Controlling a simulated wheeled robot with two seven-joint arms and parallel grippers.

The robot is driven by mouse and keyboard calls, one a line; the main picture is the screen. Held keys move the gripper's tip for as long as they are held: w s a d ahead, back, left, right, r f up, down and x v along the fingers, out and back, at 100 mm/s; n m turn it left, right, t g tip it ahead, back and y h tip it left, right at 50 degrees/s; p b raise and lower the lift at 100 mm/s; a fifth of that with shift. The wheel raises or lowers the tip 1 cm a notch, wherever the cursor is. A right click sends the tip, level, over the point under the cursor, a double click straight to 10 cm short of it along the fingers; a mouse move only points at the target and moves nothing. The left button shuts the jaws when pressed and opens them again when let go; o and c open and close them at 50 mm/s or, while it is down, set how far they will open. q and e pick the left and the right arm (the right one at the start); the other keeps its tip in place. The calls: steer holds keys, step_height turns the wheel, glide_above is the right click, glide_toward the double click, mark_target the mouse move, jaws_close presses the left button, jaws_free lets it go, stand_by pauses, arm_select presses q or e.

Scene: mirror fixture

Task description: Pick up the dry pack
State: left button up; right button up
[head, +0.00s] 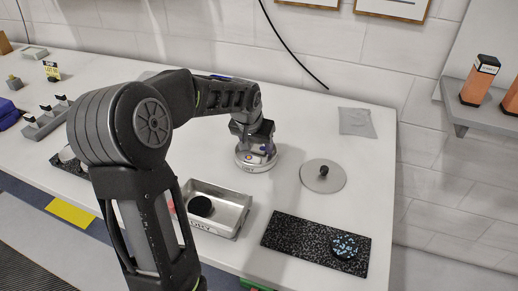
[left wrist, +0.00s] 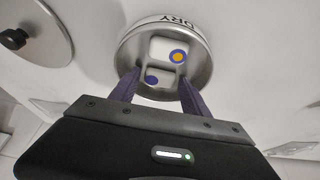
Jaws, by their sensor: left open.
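A round metal tin (head: 243,165) marked DRY stands on the table below my left gripper (head: 257,146). In the left wrist view the tin (left wrist: 203,55) holds two small pale packs. The upper pack (left wrist: 164,47) bears a blue spot with an orange centre. The lower pack (left wrist: 155,75) bears a blue spot and is partly covered. My left gripper (left wrist: 160,80) is open, its purple fingers reaching over the tin's near rim, one on each side of the lower pack. Whether they touch it I cannot tell. My right gripper is not in view.
A grey lid (head: 313,184) with a black knob lies right of the tin. A metal tray (head: 228,221) with a black disc stands in front. A speckled mat (head: 295,236) bears a patterned round piece (head: 345,246). A grey cloth (head: 357,122) lies behind.

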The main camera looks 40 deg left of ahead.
mark_target(258, 150)
arm_select(q)
steer(key=shift+c, duration=0.4)
steer(key=c, duration=1)
steer(key=shift+r, duration=0.1)
step_height(258, 150, up, 10)
stand_by(0.6)
